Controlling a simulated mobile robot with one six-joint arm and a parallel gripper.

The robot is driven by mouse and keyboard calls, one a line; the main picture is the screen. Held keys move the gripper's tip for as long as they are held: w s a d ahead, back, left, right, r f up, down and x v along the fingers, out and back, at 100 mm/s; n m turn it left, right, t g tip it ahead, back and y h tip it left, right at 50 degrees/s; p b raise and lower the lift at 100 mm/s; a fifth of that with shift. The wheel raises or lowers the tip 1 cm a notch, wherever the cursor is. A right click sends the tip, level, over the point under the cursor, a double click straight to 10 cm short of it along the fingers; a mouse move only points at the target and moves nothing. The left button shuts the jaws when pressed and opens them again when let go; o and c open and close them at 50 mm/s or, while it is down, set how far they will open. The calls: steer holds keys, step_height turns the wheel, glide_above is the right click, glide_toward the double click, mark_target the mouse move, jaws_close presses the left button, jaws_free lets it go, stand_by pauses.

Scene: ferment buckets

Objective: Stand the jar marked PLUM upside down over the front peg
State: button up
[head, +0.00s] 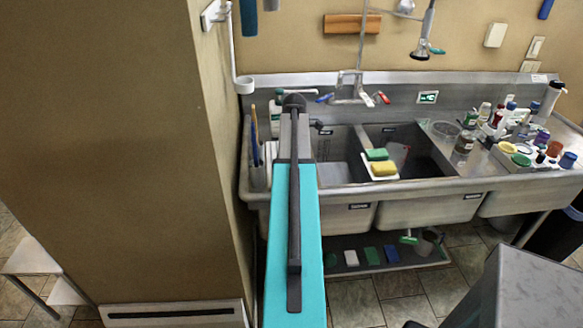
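I cannot pick out the jar marked PLUM; no lettering is readable at this distance. A small dark-topped jar or bottle (463,145) stands near the front left of the crowded counter to the right of the sink, its label too small to read. I cannot make out a front peg. My teal arm reaches forward from the bottom of the picture to the sink's left part and ends in a dark rounded joint. No gripper fingers show, and whatever lies behind or below that joint is hidden.
A steel sink (345,192) with several basins spans the middle. Bottles and tubs crowd the right counter (479,175). A brown wall (110,150) stands close left; a grey-topped block (535,295) is front right.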

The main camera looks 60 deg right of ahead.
steer(key=shift+f, duration=0.15)
steer(key=o, duration=2.5)
steer(key=shift+o, duration=0.2)
steer(key=shift+r, duration=0.2)
steer(key=shift+r+p, duration=0.35)
steer(key=shift+r+p, duration=1.05)
steer(key=shift+r, duration=0.6)
steer(key=shift+s+r, duration=0.1)
steer(key=shift+r, duration=0.25)
steer(key=shift+r+p, duration=0.65)
steer(key=shift+r, duration=0.35)
